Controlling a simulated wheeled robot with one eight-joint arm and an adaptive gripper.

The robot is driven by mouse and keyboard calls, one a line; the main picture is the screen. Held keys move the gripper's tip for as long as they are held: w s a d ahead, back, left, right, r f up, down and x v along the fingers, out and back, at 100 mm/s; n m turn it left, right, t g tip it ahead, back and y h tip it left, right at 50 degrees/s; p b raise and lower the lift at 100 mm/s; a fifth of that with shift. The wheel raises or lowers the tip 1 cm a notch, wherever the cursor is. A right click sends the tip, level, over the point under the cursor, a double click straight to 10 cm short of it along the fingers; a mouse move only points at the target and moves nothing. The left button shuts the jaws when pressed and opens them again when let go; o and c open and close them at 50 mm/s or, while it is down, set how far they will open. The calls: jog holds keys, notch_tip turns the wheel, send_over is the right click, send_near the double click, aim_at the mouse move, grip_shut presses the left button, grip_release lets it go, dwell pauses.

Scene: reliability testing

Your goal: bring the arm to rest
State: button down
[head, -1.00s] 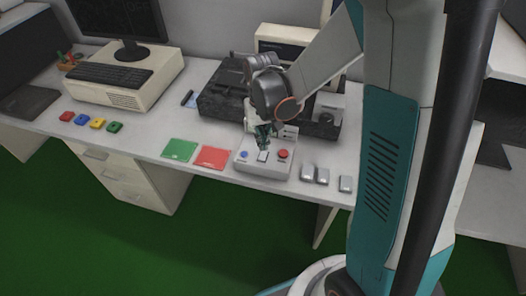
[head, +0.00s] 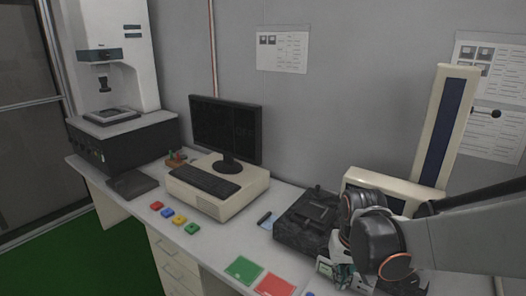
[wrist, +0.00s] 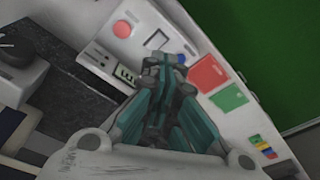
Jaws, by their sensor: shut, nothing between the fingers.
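My arm reaches in from the right edge in the head view. My gripper (wrist: 165,72) is shut and empty, with its fingers together in the wrist view. It points toward the button box (wrist: 100,62), which has a red button (wrist: 122,29), a light switch or display (wrist: 156,39) and a blue button. The fingertips overlap the box's edge in this view; I cannot tell how far above it they are. In the head view the gripper is mostly hidden low at the right, behind the wrist and the frame's bottom edge.
A green card (head: 243,270) and a red card (head: 275,285) lie on the desk. Several small coloured blocks (head: 180,220) lie further left. A black device (head: 303,215) stands just behind my wrist. A computer (head: 222,190) and monitor (head: 225,130) stand at the back.

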jog(key=s+r+n+t, duration=0.1)
jog(key=s+r+t, duration=0.4)
jog(key=s+r, duration=0.6)
jog(key=shift+s+t, duration=0.3)
jog(key=shift+s, duration=0.5)
jog(key=c, duration=2.4)
grip_release()
jog(key=shift+r, duration=0.1)
